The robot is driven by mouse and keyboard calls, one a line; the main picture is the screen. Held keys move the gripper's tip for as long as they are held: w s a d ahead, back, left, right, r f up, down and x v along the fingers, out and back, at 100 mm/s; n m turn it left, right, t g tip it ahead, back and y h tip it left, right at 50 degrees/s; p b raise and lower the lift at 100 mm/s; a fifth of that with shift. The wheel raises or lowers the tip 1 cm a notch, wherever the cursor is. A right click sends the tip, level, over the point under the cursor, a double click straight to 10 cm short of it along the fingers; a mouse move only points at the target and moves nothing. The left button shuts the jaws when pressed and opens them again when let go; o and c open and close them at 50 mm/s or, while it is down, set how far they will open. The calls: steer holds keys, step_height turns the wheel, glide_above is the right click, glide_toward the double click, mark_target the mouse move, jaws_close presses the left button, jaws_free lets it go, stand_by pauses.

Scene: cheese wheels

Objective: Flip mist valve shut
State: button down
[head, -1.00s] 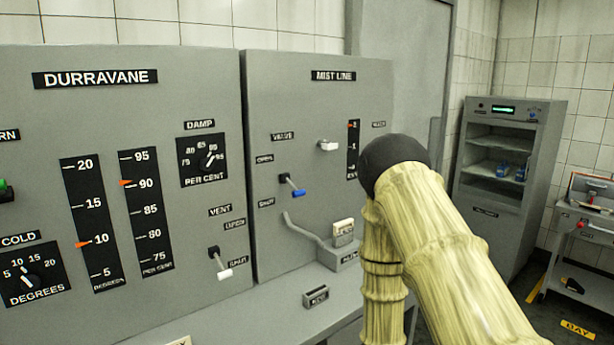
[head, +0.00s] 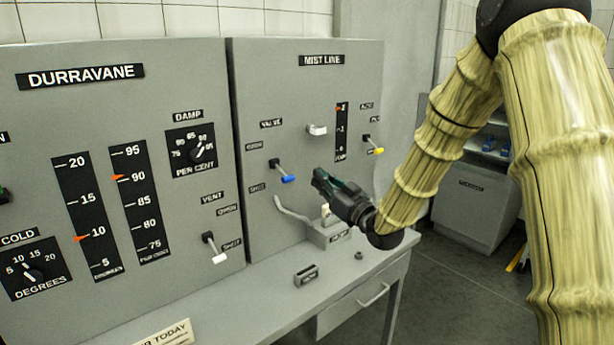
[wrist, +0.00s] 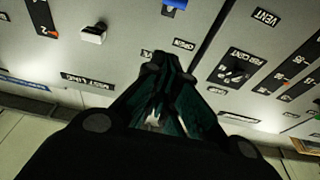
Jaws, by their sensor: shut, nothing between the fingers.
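The mist valve is a small lever with a blue tip (head: 288,179) on the grey MIST LINE panel (head: 300,90). It sits under a VALVE label, between an upper OPEN label (head: 254,146) and a lower SHUT label (head: 257,188). The lever sticks out and slants down to the right; its exact setting is hard to tell. My gripper (head: 318,178) is shut and empty, just right of the blue tip and apart from it. In the wrist view, which is upside down, my closed fingers (wrist: 160,62) point at the panel and the blue tip (wrist: 172,4) is cut by the top edge.
A white knob (head: 317,130) and a yellow-tipped lever (head: 373,149) are on the same panel. A pipe and small box (head: 330,234) sit below, near my gripper. The DURRAVANE panel (head: 100,110) with a white-tipped vent lever (head: 218,258) stands left.

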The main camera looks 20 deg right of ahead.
mark_target(283, 174)
steer(key=w+a+p, duration=0.2)
steer(key=w+p, duration=0.1)
steer(key=w, duration=0.2)
steer(key=w+a+f+p, duration=0.1)
steer(key=w+a+p, duration=0.1)
steer(key=w, duration=0.3)
steer(key=shift+w+f+p, duration=0.2)
steer(key=shift+f+p, duration=0.05)
steer(key=shift+p, duration=0.4)
steer(key=shift+f+b, duration=0.25)
steer(key=shift+b, duration=0.1)
steer(key=f+t+b, duration=0.1)
steer(key=f+b, duration=0.1)
steer(key=b, duration=0.3)
steer(key=shift+w+b, duration=0.15)
steer(key=shift+b, duration=0.25)
steer(key=shift+y+b, duration=0.3)
steer(key=shift+b, duration=0.05)
steer(key=shift+b, duration=0.35)
